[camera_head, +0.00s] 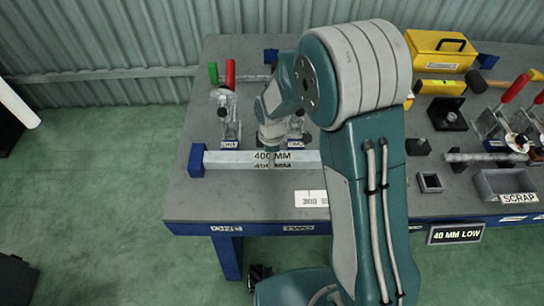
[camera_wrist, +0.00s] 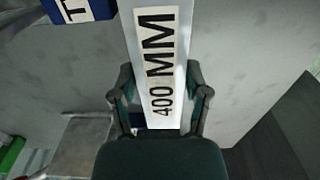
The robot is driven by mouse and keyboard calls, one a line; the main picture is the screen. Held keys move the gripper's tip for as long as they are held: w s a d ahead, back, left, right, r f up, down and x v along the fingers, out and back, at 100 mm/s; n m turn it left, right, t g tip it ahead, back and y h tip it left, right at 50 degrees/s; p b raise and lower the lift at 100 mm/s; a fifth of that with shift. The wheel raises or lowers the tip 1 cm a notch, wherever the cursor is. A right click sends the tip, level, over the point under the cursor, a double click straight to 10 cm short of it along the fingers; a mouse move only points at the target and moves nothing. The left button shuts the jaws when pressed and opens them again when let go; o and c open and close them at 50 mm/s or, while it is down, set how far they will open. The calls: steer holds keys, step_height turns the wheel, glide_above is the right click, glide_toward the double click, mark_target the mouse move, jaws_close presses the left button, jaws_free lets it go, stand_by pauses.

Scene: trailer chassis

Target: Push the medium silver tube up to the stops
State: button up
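A silver tube (camera_head: 225,161) labelled 400 MM lies along the near part of the bench, left to right. Its left end is at a blue block (camera_head: 196,160); my arm hides its right end. My gripper (camera_head: 270,138) points down at the tube's middle, partly hidden by my arm. In the wrist view the tube (camera_wrist: 160,15) runs between the two fingers of my gripper (camera_wrist: 161,85), one on each side. The fingers are close to its sides, but I cannot tell whether they touch.
Clamps with red and green handles (camera_head: 229,75) stand behind the tube. Another blue block (camera_head: 271,56) is at the back. A yellow toolbox (camera_head: 440,52), more clamps and a grey SCRAP bin (camera_head: 504,186) fill the right side. The bench front left of the white label (camera_head: 311,198) is clear.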

steer(key=shift+o, duration=1.3)
steer(key=shift+r, duration=0.1)
step_height(320, 180, up, 12)
steer(key=shift+w, duration=0.1)
steer(key=s+d+r+m+t, duration=0.3)
steer(key=s+d+r+m, duration=0.45)
steer(key=r, duration=0.35)
steer(key=s+d+r+m+t, duration=0.1)
steer(key=s+d+m, duration=0.1)
steer(key=s+m, duration=0.3)
steer(key=s+d+r+m+t, duration=0.1)
steer(key=s+d+r+m, duration=0.1)
steer(key=s+m, duration=0.3)
steer(key=s+d, duration=0.1)
steer(key=s, duration=0.2)
steer(key=shift+d+r+t, duration=0.3)
steer(key=shift+d, duration=0.05)
